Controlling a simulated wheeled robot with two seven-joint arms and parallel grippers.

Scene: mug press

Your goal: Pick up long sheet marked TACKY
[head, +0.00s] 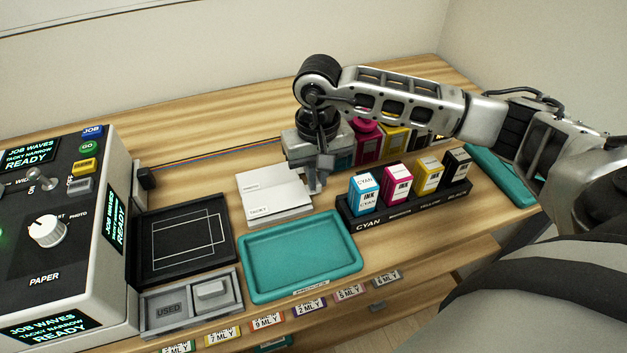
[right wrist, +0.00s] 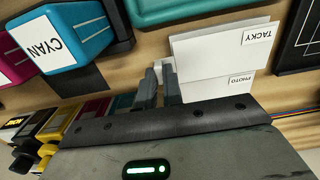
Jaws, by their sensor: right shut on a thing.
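The white sheet marked TACKY (right wrist: 222,48) lies over another white sheet marked PHOTO (right wrist: 215,88) in the right wrist view. In the head view the white sheets (head: 272,194) are between the black square tray and the ink cartridges. My right gripper (head: 318,184) is at their right edge, pointing down, and its fingers (right wrist: 162,78) are shut on the TACKY sheet's edge. The fingers hide the gripped part. I cannot tell whether the sheet is raised. My left gripper is not in view.
A teal tray (head: 300,258) lies in front of the sheets. A black rack (head: 415,208) with several ink cartridges stands close on the right. A black square tray (head: 182,246) and the printer machine (head: 50,230) are on the left. Several bottles (head: 395,140) stand behind my arm.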

